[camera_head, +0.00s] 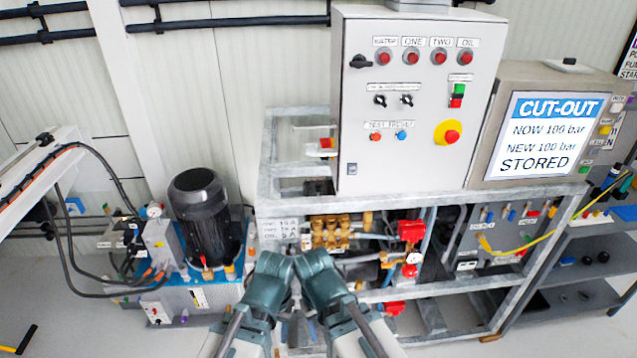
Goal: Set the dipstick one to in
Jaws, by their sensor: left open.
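I cannot clearly pick out dipstick one. A pump with a brass head (330,232) sits in the grey metal frame below the control cabinet, and its lower part is hidden behind my arms. My two teal-jointed arms rise from the bottom centre and stand close together in front of this pump. My left gripper (296,322) shows only in part, low between the arms; it is open and apart from the pump head. My right gripper is not clearly seen, and its jaws cannot be made out.
A control cabinet (415,110) stands on the frame, with a CUT-OUT display (545,135) to its right. A black motor on a blue unit (200,215) is at left. Red-handled valves (410,231) and pipes lie right of my arms. Shelves (585,270) stand far right.

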